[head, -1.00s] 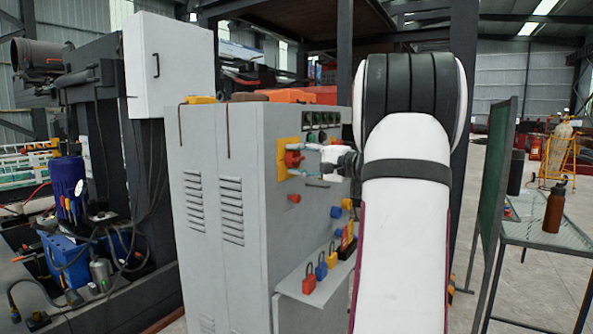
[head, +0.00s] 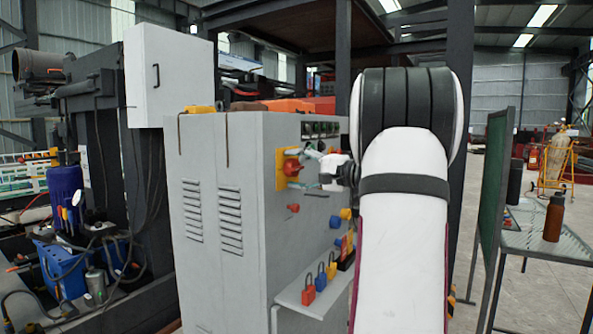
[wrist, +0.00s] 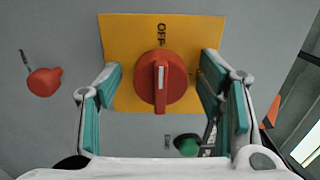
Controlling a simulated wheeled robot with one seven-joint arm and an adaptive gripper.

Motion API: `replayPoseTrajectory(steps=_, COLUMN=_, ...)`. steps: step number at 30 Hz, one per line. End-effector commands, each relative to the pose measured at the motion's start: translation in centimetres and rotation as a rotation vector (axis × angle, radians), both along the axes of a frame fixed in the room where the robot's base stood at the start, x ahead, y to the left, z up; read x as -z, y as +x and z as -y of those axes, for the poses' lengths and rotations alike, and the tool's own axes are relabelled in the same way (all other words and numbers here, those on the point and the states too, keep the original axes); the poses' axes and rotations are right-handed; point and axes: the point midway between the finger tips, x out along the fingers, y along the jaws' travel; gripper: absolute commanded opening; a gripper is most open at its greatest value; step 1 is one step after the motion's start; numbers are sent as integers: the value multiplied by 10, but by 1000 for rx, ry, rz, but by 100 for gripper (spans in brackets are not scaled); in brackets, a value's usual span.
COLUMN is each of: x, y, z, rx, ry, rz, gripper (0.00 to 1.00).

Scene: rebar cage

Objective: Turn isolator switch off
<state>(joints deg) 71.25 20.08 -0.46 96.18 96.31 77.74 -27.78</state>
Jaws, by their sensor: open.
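The isolator switch (head: 291,167) is a red rotary knob on a yellow plate (head: 281,180), on the side of a grey cabinet. In the wrist view the knob (wrist: 158,82) has a raised bar with a white stripe. The bar runs up and down in that view, in line with the word OFF (wrist: 162,32) on the plate (wrist: 125,40). My gripper (wrist: 162,92) is open. Its teal-padded fingers stand on either side of the knob, with a gap on each side. In the head view my gripper (head: 309,169) is in front of the switch; my arm hides part of the panel.
A small red knob (wrist: 44,82) and a green button (wrist: 187,144) are near the switch. Below, a shelf (head: 292,297) on the cabinet (head: 215,260) holds red, blue and yellow padlocks. A bottle (head: 553,217) stands on a table at right, beside a green board (head: 491,180).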

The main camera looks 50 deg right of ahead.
Motion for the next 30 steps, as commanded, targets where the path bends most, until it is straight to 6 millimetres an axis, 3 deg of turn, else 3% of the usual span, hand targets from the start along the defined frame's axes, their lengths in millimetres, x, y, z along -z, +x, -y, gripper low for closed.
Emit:
replayPoseTrajectory(steps=5, x=0, y=-13, z=2, rx=4, ry=0, rz=-1, gripper=62)
replayPoseTrajectory(steps=15, x=0, y=-79, z=7, rx=4, ry=0, rz=-1, gripper=62)
replayPoseTrajectory(steps=21, x=0, y=-108, z=9, rx=1, ry=0, rz=-1, gripper=62)
replayPoseTrajectory(steps=30, x=0, y=-120, z=9, rx=-1, ry=0, rz=0, gripper=62)
